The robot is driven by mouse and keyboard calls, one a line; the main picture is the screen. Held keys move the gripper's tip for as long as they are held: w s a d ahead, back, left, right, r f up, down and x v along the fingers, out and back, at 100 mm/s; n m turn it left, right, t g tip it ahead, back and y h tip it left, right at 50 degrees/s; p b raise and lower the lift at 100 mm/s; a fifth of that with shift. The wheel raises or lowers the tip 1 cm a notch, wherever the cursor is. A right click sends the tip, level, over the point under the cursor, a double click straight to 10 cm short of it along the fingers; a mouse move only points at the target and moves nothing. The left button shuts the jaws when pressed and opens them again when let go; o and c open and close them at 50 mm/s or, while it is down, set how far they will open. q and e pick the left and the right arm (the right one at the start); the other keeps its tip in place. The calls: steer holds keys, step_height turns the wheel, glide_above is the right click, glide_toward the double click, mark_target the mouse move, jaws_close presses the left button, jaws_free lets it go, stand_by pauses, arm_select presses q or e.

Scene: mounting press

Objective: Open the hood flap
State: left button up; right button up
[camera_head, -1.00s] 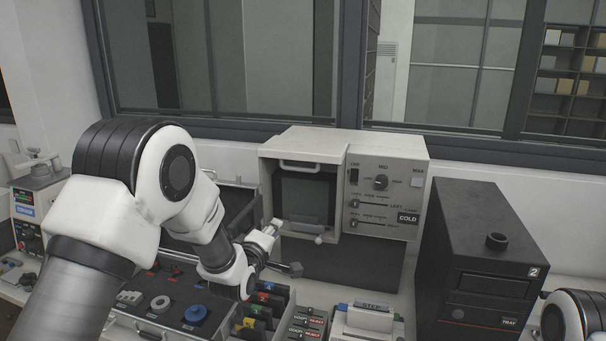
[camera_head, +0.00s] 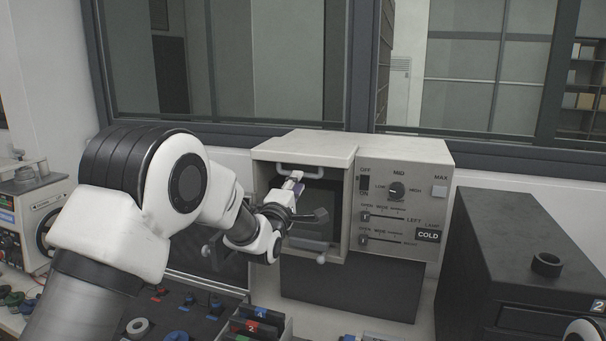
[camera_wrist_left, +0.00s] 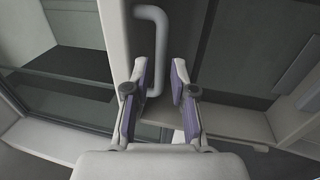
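The hood (camera_head: 303,143) is a light grey box left of the control panel. A white bar handle (camera_head: 312,168) runs along the top of its front, above a dark front panel (camera_head: 320,205). In the left wrist view the handle (camera_wrist_left: 162,40) looks like a bent rod. My left gripper (camera_head: 296,178) is just below the handle. The left wrist view shows its purple-lined fingers (camera_wrist_left: 160,88) apart, with the handle's near end between or just beyond the tips. I cannot tell whether they touch it. My right gripper is out of view.
The control panel (camera_head: 402,200) with a knob and sliders adjoins the hood on the right. A dark machine (camera_head: 520,250) stands further right. A tool tray (camera_head: 185,305) with small parts lies below my left arm. A window is behind.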

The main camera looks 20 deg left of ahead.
arm_select(q)
steer(key=w+p, duration=0.1)
steer(key=w, duration=0.1)
steer(key=w+r, duration=0.1)
steer(key=w, duration=0.1)
steer(key=shift+w+p, duration=0.35)
steer(key=shift+w, duration=0.05)
steer(key=shift+s, duration=0.1)
jaws_close()
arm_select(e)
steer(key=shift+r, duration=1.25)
